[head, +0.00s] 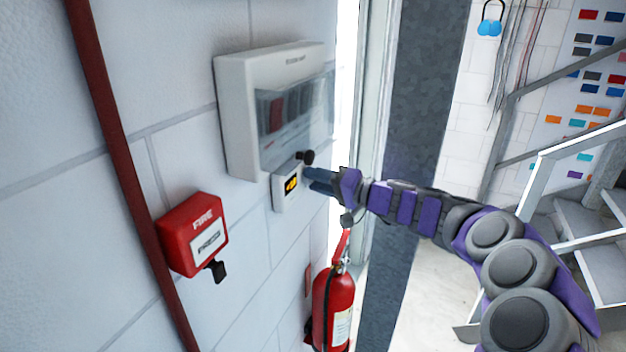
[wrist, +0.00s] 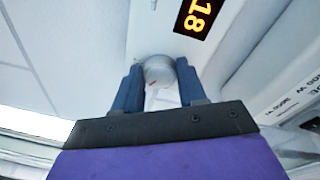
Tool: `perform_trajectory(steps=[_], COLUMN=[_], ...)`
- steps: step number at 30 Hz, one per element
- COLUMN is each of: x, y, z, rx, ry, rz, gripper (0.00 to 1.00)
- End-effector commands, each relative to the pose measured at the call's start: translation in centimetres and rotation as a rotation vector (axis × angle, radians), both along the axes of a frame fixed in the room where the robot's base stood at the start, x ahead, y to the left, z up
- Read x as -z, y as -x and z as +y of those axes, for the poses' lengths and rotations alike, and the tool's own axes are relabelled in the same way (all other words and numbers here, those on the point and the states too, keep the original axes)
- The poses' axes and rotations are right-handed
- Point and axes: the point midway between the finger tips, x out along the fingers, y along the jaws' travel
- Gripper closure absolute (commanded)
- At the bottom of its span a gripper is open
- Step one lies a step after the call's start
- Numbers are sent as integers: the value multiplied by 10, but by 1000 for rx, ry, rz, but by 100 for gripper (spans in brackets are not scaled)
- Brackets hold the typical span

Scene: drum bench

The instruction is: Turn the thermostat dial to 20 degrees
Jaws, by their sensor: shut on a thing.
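The thermostat (head: 280,197) is a small white box on the wall, with a dark display lit in amber. In the wrist view its display (wrist: 197,17) reads 18. The thermostat dial (wrist: 158,71) is a round, pale knob with a small red mark, below the display in the wrist view. My gripper (head: 309,180) reaches the thermostat from the right in the head view. In the wrist view my gripper (wrist: 160,84) has its two blue fingers on either side of the dial, shut on it. In the head view the dial is hidden by the fingers.
A white electrical box (head: 240,110) with a clear cover is just above the thermostat. A red fire call point (head: 192,235), a red pipe (head: 115,140) and a fire extinguisher (head: 333,305) are nearby. A doorway edge (head: 372,90) and metal stairs (head: 590,215) are right.

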Motion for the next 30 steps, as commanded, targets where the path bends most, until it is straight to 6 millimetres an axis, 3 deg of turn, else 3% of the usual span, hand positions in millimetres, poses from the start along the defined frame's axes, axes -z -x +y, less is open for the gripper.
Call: perform_trajectory(steps=[2,3,10,20,26,30], x=[2,2,1,1,-2,-4], y=[-3,-3,-1,1,13,26], z=[-4,-5,0,3,-26,-58], rx=[11,11,7,5,8,11], ry=[2,2,4,7,4,0], rz=[2,2,-1,-2,-3,-3], gripper=[90,57,35,34,34,34])
